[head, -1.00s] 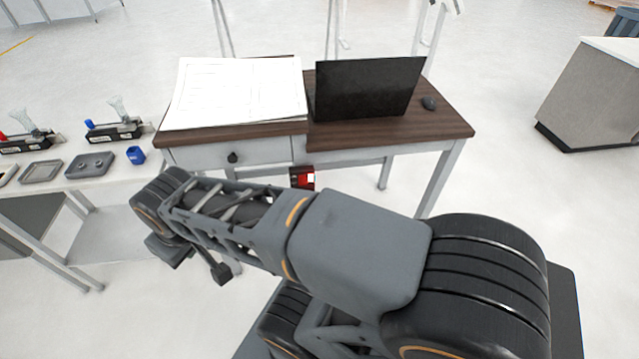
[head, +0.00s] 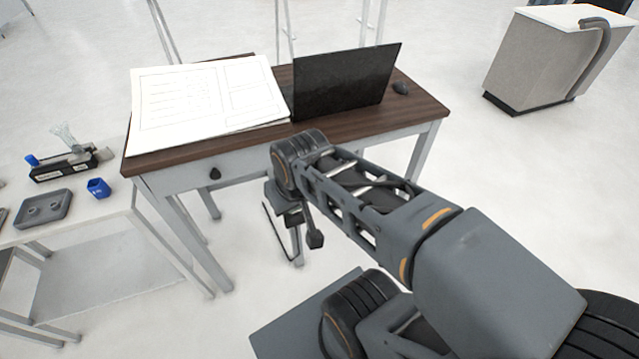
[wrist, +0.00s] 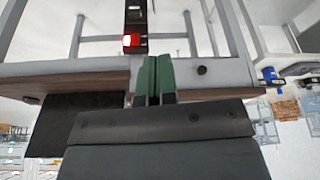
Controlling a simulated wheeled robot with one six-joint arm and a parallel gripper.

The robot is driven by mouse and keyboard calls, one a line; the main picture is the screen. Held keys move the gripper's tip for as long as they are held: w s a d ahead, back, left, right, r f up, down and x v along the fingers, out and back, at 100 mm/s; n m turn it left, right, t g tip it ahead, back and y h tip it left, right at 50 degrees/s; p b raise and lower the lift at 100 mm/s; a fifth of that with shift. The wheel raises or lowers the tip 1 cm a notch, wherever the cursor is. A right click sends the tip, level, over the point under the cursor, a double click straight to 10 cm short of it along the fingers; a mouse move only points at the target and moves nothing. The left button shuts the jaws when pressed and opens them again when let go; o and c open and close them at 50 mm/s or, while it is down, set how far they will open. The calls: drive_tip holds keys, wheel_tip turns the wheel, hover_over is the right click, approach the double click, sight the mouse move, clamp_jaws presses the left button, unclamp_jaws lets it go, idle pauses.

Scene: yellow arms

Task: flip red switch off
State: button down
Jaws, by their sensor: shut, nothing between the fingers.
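The red switch (wrist: 128,41) sits in a dark housing (wrist: 134,14) under the desk and shows in the wrist view, upper left of my fingertips. Its face is red with a bright white patch. In the head view my arm hides it. My gripper (wrist: 155,60) is shut and empty, its green fingers side by side. The fingertips look apart from the switch; the exact gap cannot be told. In the head view my wrist is in front of the desk's front edge.
The wooden desk (head: 238,143) carries paper sheets (head: 195,100), a black laptop (head: 345,82) and a mouse (head: 400,87). A drawer knob (head: 215,174) sticks out of its front. A side table (head: 115,205) with a grey tray (head: 42,208) and blue cup (head: 98,188) stands left.

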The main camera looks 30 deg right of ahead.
idle(0.3)
drive_tip(key=w+d+f+n+t+y+b, duration=0.2)
drive_tip(key=w+d+f+n+y+b, duration=0.1)
drive_tip(key=w+d+f+n+b, duration=1)
wheel_tip(320, 180, down, 4)
drive_tip(key=shift+w+d+r+n+b, duration=0.15)
drive_tip(key=shift+d+r+n+b, duration=0.2)
drive_tip(key=shift+n, duration=0.45)
drive_tip(key=shift+f, duration=0.15)
